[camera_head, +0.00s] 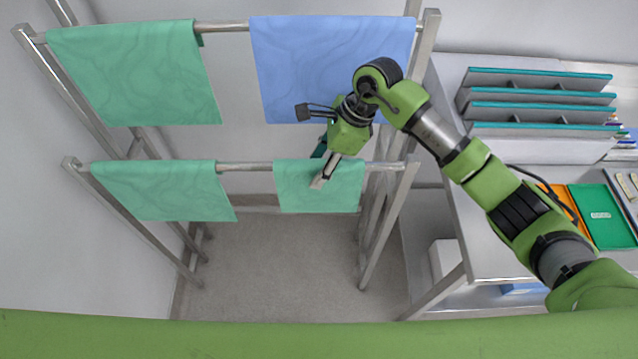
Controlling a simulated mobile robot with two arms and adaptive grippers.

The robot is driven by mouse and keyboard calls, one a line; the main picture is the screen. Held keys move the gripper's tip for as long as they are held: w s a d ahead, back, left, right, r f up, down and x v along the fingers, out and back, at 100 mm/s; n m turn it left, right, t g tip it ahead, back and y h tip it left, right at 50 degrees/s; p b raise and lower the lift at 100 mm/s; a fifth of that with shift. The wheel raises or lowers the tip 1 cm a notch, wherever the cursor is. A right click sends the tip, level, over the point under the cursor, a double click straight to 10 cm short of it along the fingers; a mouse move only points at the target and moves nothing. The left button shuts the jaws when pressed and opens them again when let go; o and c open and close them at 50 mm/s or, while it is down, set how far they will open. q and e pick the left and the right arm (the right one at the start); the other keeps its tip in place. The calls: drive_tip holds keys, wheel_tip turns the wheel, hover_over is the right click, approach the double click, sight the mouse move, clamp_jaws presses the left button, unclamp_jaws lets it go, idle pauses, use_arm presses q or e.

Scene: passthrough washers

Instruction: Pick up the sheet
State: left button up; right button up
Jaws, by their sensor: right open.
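Several sheets hang over the two bars of a metal rack. A green sheet (135,75) hangs at the upper left and a blue sheet (330,60) at the upper right. A wide green sheet (165,190) hangs at the lower left. A smaller green sheet (325,192) hangs at the right end of the lower bar. My right gripper (318,182) is open, with its fingers in front of the upper part of this smaller sheet, near the bar. I cannot tell whether it touches the cloth. My left gripper is not in view.
The metal rack (245,167) has posts at both sides. Floor (270,260) below the lower bar is clear.

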drive_tip(key=shift+f, duration=0.15)
idle(0.5)
drive_tip(key=c, duration=1.1)
